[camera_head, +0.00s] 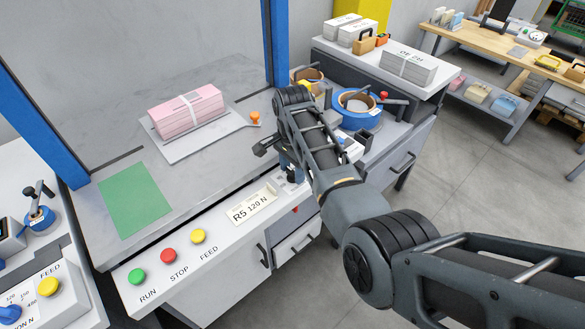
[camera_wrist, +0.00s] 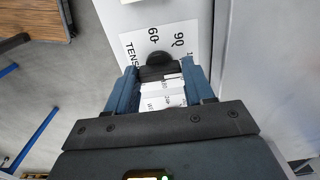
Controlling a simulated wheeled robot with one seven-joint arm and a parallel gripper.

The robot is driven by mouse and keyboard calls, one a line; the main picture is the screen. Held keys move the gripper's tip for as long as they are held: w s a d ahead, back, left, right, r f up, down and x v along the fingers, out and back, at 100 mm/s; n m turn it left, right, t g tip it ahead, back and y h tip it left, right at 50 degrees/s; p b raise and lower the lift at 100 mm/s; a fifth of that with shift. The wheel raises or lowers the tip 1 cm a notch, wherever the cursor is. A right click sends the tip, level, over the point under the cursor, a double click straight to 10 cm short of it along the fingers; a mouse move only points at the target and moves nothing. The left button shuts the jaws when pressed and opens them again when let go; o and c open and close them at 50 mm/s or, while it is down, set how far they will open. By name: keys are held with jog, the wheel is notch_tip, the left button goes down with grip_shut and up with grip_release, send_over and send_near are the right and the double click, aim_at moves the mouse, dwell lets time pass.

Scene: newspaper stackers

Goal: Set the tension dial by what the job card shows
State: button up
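The job card (camera_head: 252,208) stands on the front ledge of the machine and reads "R5 120 N". In the wrist view, a black dial knob (camera_wrist: 160,62) sits on a white scale plate (camera_wrist: 145,37) with "60", "90" and part of the word "TENS" visible. The rest of the scale and the knob's pointer are hidden. My gripper (camera_wrist: 160,78) is over the dial with its two blue fingers apart, one on each side of the knob. I cannot tell whether they touch it.
Green RUN (camera_head: 137,276), red STOP (camera_head: 168,256) and yellow FEED (camera_head: 198,236) buttons line the front ledge. A pink strapped bundle (camera_head: 187,111) lies on the machine bed. A blue strap roll (camera_head: 357,110) stands beyond my arm. Another panel with a blue dial (camera_head: 10,313) is at lower left.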

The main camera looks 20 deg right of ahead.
aim_at(293, 171)
jog(key=o, duration=0.4)
notch_tip(293, 171, up, 8)
jog(key=shift+f+b, duration=0.1)
jog(key=shift+b, duration=0.35)
dwell(0.4)
